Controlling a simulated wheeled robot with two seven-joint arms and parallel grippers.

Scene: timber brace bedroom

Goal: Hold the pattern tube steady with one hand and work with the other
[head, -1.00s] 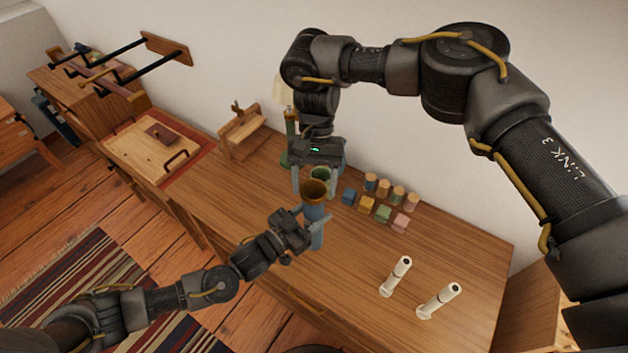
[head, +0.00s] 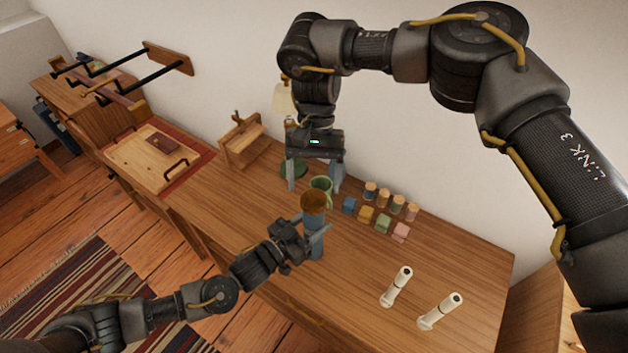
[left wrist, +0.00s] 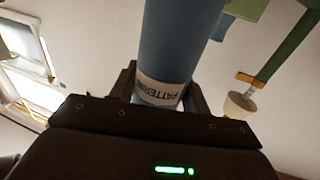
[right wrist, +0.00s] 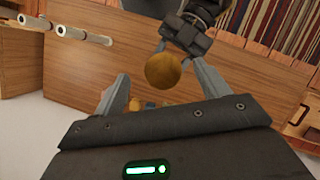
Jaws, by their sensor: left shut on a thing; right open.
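The pattern tube (head: 314,243) is blue and stands roughly upright above the near part of the desk, with a round brown top (head: 313,201). My left gripper (head: 314,231) is shut around its side. In the left wrist view the blue tube (left wrist: 178,45) rises between the fingers, with a white label showing part of the word "PATTERNS". My right gripper (head: 315,182) is open and empty, pointing down above and behind the tube. In the right wrist view the brown round top (right wrist: 163,70) shows beyond the open fingers, apart from them. Whether the tube touches the desk is hidden.
A wooden stand (head: 240,140) is at back left. The left desk top (head: 225,200) is clear.

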